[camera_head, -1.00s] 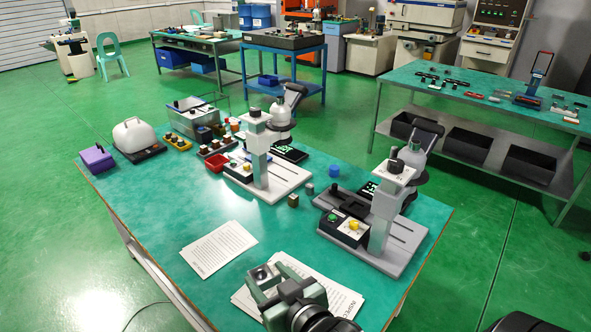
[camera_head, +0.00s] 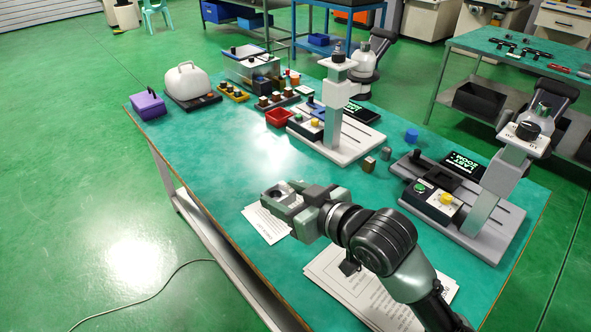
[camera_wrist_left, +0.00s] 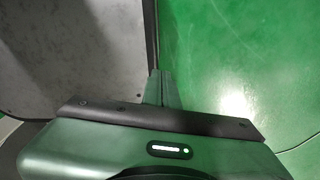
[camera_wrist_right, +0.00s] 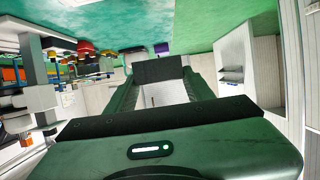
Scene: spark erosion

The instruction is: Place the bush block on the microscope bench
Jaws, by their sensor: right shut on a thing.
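The bush block (camera_head: 277,194) is a grey block with a round dark hole in its top. My right gripper (camera_head: 290,203) is shut on it and holds it over the front part of the microscope bench (camera_head: 205,150), a green-topped table. In the right wrist view the bush block (camera_wrist_right: 158,68) is a dark shape between the fingertips. I cannot tell its exact height above the top. My left gripper (camera_wrist_left: 162,88) shows only in its wrist view, with its fingers together and nothing visible between them, beside a grey panel and green floor.
Two microscopes, one at the back (camera_head: 340,110) and one at the right (camera_head: 490,195), stand on the bench. Paper sheets (camera_head: 265,225) lie below my right gripper. A red tray (camera_head: 279,117), small blocks (camera_head: 369,164) and a purple box (camera_head: 147,104) are farther back. The left-middle top is clear.

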